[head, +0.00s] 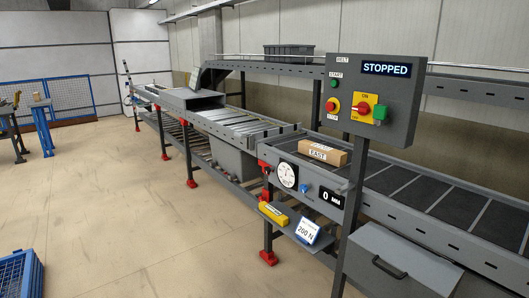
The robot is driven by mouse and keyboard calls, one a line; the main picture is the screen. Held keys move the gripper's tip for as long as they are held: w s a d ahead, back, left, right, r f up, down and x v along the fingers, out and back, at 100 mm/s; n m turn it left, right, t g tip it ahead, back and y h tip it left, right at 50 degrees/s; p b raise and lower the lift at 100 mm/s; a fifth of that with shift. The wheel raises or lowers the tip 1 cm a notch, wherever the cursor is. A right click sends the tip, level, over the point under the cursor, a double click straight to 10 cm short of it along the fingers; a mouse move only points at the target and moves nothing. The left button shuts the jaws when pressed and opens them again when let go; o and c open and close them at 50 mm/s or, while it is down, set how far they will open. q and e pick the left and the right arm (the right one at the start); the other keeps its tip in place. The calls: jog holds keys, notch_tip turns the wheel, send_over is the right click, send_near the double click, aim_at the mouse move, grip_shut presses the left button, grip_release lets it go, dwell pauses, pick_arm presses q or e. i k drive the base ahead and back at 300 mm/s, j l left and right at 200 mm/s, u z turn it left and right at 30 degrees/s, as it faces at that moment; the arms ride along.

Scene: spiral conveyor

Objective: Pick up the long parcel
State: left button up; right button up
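A brown, elongated cardboard parcel (326,147) with a white label reading "EAST" lies on the conveyor (395,181), just left of the control panel's post. It is the only parcel I can make out, and its lower part is hidden behind the conveyor's side rail. Neither of my grippers shows in the head view, and nothing is seen touching the parcel.
A control panel (375,97) reading "STOPPED" stands in front of the belt. A dial gauge (288,175), a "0 MM" display (332,197) and a yellow tool (273,215) are at the near side. A grey bin (289,49) sits on the upper conveyor. Floor at left is mostly clear.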

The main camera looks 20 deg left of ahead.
aim_at(336, 157)
jog(key=u, duration=0.35)
jog(key=i+j+u, duration=0.4)
jog(key=i+u, duration=0.25)
jog(key=i, duration=0.2)
jog(key=i+u, duration=0.3)
jog(key=i, duration=1.05)
jog(key=i+j+z, duration=0.1)
jog(key=i+z, duration=0.15)
jog(key=i, duration=0.15)
jog(key=i+j+z, duration=0.5)
jog(key=i, duration=0.2)
jog(key=i+j+z, duration=0.2)
jog(key=z, duration=0.3)
jog(key=i+j+z, duration=0.45)
jog(key=k+l, duration=0.05)
jog(key=l, duration=0.05)
